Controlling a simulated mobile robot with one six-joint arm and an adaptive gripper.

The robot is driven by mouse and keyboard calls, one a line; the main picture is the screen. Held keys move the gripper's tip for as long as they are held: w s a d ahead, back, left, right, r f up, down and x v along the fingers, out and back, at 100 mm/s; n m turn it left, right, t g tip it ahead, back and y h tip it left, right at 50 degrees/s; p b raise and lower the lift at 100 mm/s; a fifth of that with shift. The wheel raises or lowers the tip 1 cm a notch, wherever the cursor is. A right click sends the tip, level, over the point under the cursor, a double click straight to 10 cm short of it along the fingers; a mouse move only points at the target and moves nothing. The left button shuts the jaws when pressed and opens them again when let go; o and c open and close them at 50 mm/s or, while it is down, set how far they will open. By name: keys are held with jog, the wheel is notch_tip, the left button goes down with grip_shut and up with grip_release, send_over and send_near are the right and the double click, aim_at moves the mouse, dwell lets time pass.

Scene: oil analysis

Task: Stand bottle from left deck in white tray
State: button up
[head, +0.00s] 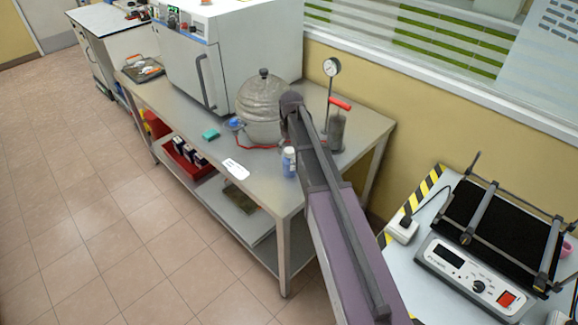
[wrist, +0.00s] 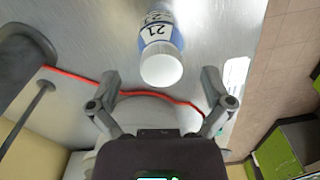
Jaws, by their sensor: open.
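A small bottle (head: 289,164) with a white cap and a blue and white label stands near the front edge of the steel bench. In the wrist view the bottle (wrist: 157,38) shows the number 21, with its cap towards me. My gripper (wrist: 160,88) is open and empty, its two fingers spread to either side below the cap in the picture; I see no contact with the bottle. In the head view my arm hides the gripper. I cannot make out a white tray for certain in either view.
The steel bench (head: 215,150) carries a grey domed vessel (head: 262,110), a white oven (head: 235,55), a pressure gauge (head: 331,67), a red-handled pump (head: 338,125) and a white card (head: 236,168). A red cable runs near the bottle. A black-topped shaker (head: 500,230) stands on the right table.

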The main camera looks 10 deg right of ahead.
aim_at(290, 158)
jog(key=shift+a+f+b, duration=0.1)
jog(key=shift+f+b, duration=2.25)
jog(key=shift+f, duration=0.15)
jog(key=c, duration=1.1)
